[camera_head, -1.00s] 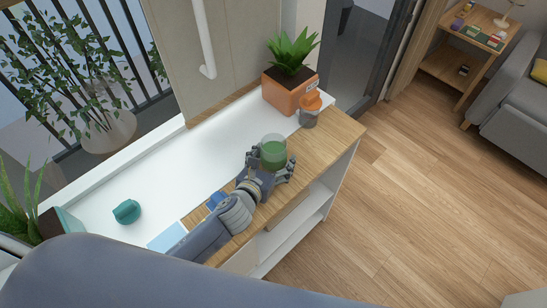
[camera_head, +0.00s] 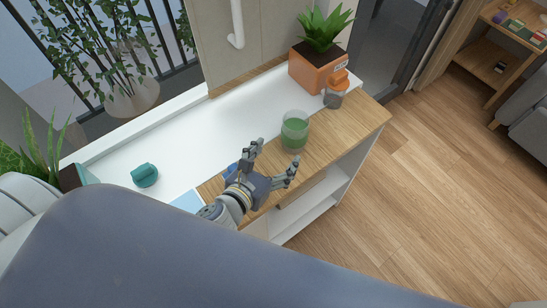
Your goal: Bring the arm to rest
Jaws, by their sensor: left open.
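My left gripper (camera_head: 270,167) is open and empty above the wooden part of the counter (camera_head: 348,129). Its fingers are spread and point up and to the right. A clear glass with green content (camera_head: 294,131) stands upright on the counter, just beyond the fingertips and apart from them. My left arm comes in from the lower left and hides part of the counter's near edge. My right gripper is not in view.
An orange pot with a plant (camera_head: 317,71) and a small orange-and-grey device (camera_head: 336,88) stand at the counter's far right end. A teal object (camera_head: 145,175) sits on the white surface (camera_head: 190,148). Open shelves (camera_head: 309,214) lie below. The wooden floor at right is clear.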

